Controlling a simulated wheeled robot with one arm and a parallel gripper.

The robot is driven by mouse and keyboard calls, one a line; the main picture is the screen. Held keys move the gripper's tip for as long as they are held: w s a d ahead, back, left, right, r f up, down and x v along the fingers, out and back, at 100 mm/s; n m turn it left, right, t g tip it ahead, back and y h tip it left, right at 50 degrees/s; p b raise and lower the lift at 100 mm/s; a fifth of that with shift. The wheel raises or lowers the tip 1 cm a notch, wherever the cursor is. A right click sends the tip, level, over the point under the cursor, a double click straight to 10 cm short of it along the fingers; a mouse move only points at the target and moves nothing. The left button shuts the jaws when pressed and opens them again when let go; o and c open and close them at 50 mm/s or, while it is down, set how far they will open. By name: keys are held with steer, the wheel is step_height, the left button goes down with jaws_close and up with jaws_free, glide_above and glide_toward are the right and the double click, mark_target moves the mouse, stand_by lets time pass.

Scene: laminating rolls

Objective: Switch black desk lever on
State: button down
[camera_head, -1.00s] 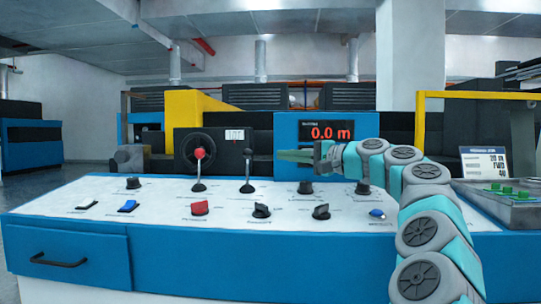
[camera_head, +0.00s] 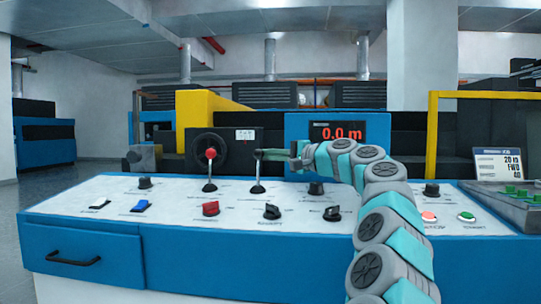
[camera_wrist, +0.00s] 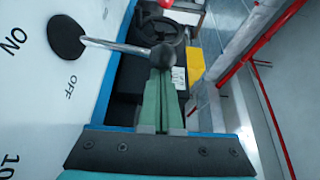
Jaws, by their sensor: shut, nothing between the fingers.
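The black desk lever (camera_head: 257,172) stands about upright on the white sloped panel, with a dark round knob on a metal shaft. In the wrist view its knob (camera_wrist: 163,57) is at the fingertips, its shaft runs left to a round black base (camera_wrist: 66,37), and "ON" and "OFF" are printed near that base. My gripper (camera_head: 264,155) is shut with green fingers and comes in from the right at knob height. In the wrist view the fingers (camera_wrist: 160,72) are together, with tips at or just behind the knob; I cannot tell if they touch.
A red-knobbed lever (camera_head: 210,170) stands just left of the black lever. Black switches (camera_head: 272,212), a red switch (camera_head: 210,208) and a blue switch (camera_head: 141,206) sit nearer on the panel. A display (camera_head: 337,132) reads 0.0 m behind my arm. A yellow frame (camera_head: 432,140) stands at right.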

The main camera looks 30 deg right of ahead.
steer(key=shift+s+a+n+b, duration=0.2)
steer(key=shift+s+n+b, duration=0.15)
steer(key=shift+b, duration=0.35)
steer(key=shift+s+a+n+t+b, duration=0.15)
steer(key=shift+n+t+b, duration=0.15)
steer(key=shift+b, duration=0.1)
steer(key=shift+s+a+r+n+y+b, duration=0.1)
steer(key=shift+s+a+n+y+b, duration=0.3)
steer(key=shift+n+b, duration=0.35)
steer(key=shift+s+a+b, duration=0.4)
steer(key=shift+s+a, duration=0.2)
steer(key=shift+s, duration=0.4)
steer(key=shift+s+a+b, duration=0.35)
steer(key=shift+s+a, duration=0.25)
steer(key=shift+s, duration=0.35)
steer(key=shift+f, duration=0.2)
steer(key=shift+s+d, duration=0.1)
